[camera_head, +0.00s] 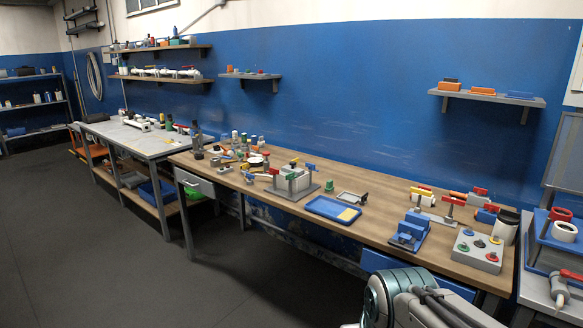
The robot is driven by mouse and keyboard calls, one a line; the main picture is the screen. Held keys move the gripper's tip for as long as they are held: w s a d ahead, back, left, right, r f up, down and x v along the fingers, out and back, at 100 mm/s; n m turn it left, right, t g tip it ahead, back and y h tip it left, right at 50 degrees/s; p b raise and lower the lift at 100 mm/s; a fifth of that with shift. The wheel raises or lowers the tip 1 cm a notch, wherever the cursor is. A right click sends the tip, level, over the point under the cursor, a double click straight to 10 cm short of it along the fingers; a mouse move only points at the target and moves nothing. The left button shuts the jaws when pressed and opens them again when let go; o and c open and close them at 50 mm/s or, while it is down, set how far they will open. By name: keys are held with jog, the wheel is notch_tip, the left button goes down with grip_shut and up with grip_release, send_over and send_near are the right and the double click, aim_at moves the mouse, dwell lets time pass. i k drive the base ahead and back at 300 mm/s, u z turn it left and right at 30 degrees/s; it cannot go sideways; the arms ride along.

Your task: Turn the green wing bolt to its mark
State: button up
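A small green piece (329,186) stands upright on the wooden workbench, just right of a clamped pale block (291,183) on a grey base. It may be the green wing bolt, but it is too small to tell its wings or any mark. The pale block has red and yellow handles around its top. My gripper is out of view; only part of my arm shows at the bottom right, in front of the bench and well apart from the green piece.
On the wooden bench (385,204) are a blue tray (320,207), a blue fixture (407,237) and a grey box with coloured knobs (466,260). Loose parts crowd its left end. A grey-topped table (130,139) stands further left. The dark floor (100,255) in front is clear.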

aim_at(290, 176)
jog(key=z, duration=0.2)
jog(key=i, duration=1.8)
jog(key=u, duration=0.2)
